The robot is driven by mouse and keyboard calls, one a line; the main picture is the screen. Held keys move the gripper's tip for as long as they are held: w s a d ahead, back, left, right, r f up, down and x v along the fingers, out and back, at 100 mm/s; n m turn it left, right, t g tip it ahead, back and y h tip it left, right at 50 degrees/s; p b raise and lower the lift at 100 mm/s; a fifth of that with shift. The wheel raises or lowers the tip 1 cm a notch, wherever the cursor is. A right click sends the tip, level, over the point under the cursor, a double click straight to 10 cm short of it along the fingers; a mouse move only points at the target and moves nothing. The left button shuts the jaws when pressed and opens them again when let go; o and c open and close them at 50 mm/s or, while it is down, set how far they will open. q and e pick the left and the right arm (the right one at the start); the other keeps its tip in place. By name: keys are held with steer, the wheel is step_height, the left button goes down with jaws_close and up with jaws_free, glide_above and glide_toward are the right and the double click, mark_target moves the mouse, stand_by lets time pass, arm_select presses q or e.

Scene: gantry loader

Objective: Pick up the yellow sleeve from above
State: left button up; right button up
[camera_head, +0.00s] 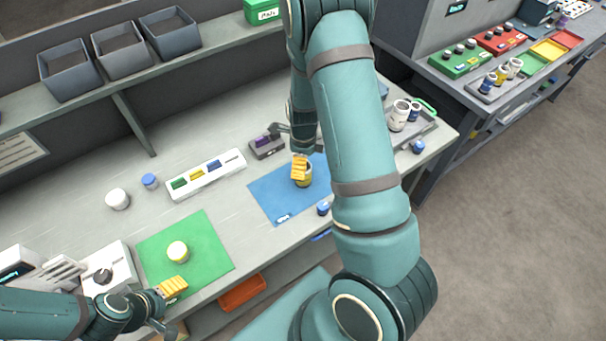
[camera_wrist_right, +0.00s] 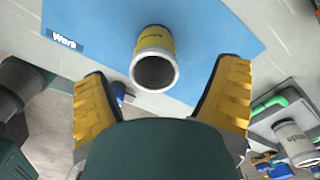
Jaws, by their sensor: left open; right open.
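The yellow sleeve (camera_wrist_right: 155,42) stands on the blue mat (camera_wrist_right: 215,30), its round dark opening facing the camera in the right wrist view. It has a yellow band and a pale rim. My right gripper (camera_wrist_right: 166,72) is open, its yellow-padded fingers to either side of the sleeve in that view, with nothing between them held. In the head view the right gripper (camera_head: 300,167) is over the sleeve (camera_head: 305,181) and hides part of it. My left gripper (camera_head: 172,288) is open at the lower left, over the front edge of the green mat (camera_head: 205,235).
A white jar with a yellow band (camera_head: 178,252) stands on the green mat. A white tray with coloured blocks (camera_head: 206,175) and a dark grey holder (camera_head: 267,146) lie behind the mats. A small blue-capped item (camera_head: 323,208) is beside the blue mat. A tray with jars (camera_head: 412,122) is at right.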

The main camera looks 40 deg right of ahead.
steer(key=f, duration=0.5)
steer(key=shift+s+a+f, duration=0.1)
steer(key=shift+s+a, duration=0.05)
steer(key=shift+s, duration=0.15)
steer(key=c, duration=1.4)
steer(key=shift+c, duration=0.2)
